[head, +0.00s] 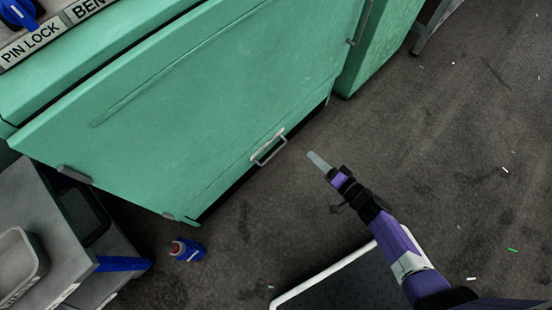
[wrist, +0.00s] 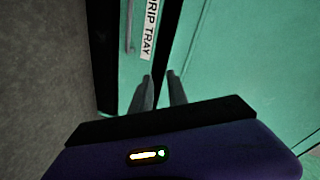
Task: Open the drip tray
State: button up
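The drip tray front (wrist: 134,72) is a narrow green panel low on the green press cabinet. It has a grey bar handle (head: 269,151) and a white label (wrist: 149,28) reading "DRIP TRAY"; the handle also shows at the top of the wrist view (wrist: 129,22). The tray front looks flush with the cabinet. My gripper (head: 318,160) is just right of the handle in the head view, apart from it. In the wrist view its two grey fingers (wrist: 161,78) stand with a gap between them and nothing in it. The exact distance to the handle is unclear.
The large green cabinet panel (head: 190,100) rises above the tray. A white-edged black mat or platform (head: 345,285) is at the bottom. Floor at right is mostly clear.

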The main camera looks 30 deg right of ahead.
aim_at(275, 153)
jog(key=shift+w+a+f+m+y+b, duration=0.25)
jog(key=shift+w+a+f+m+b, duration=0.4)
jog(key=shift+w+a+f+b, duration=1.1)
jog(key=shift+w+a+f+m+y+b, duration=0.3)
jog(key=shift+w+a+f+m+b, duration=0.6)
jog(key=shift+w+f, duration=1.4)
jog(key=shift+w+a+f+m+y+b, duration=0.25)
jog(key=shift+w+a+f+m+b, duration=0.2)
jog(key=shift+w+a+f+b, duration=1.5)
jog(key=shift+w+d+r+p, duration=0.15)
jog(key=shift+w+d+p, duration=0.15)
jog(key=shift+p, duration=0.15)
grip_shut()
jog(key=shift+g, duration=0.3)
